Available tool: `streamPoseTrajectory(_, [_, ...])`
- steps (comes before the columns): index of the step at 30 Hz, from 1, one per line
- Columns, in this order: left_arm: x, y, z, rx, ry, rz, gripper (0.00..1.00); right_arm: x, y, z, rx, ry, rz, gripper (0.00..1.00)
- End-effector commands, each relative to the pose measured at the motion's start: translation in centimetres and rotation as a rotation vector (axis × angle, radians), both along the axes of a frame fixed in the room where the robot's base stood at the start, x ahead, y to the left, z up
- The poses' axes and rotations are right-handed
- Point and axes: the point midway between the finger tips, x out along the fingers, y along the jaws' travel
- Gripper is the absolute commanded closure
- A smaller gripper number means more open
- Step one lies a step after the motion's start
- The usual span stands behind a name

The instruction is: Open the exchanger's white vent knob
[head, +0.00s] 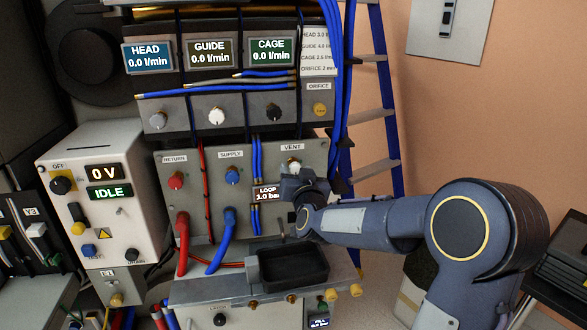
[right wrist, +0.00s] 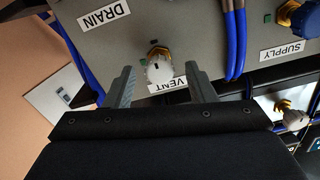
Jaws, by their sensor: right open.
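The exchanger's white vent knob (head: 293,165) sits on the grey panel under the VENT label, at the panel's upper right. In the right wrist view the knob (right wrist: 159,70) has a brass stem and shows upside down. My right gripper (head: 298,182) is at the panel just below the knob in the head view, open. In the right wrist view its two fingers (right wrist: 160,78) stand apart, one on each side of the knob, with gaps visible; contact is not seen. My left gripper is not in view.
Blue SUPPLY knob (head: 232,175) and red RETURN knob (head: 175,180) are to the left on the same panel. Blue hoses (head: 256,165) run down the panel beside the vent. A LOOP display (head: 267,195) reads 1.0 bar. A black tray (head: 292,268) is below.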

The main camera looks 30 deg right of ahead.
Motion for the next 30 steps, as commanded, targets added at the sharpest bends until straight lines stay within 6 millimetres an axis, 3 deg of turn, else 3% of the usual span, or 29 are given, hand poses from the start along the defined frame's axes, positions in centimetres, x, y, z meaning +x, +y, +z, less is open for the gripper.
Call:
streamPoseTrajectory(5, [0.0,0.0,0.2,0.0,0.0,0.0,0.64,1.5,-0.6,0.0,0.0,0.0,0.0,0.5])
streamPoseTrajectory(14, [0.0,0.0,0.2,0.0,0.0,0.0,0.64,1.8,-0.6,0.0,0.001,0.0,0.001,0.5])
streamPoseTrajectory(24, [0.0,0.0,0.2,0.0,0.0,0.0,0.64,1.7,-0.6,0.0,0.001,0.0,0.001,0.94])
streamPoseTrajectory(30, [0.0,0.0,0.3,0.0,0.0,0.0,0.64,1.7,-0.6,0.0,-0.01,0.004,0.001,0.94])
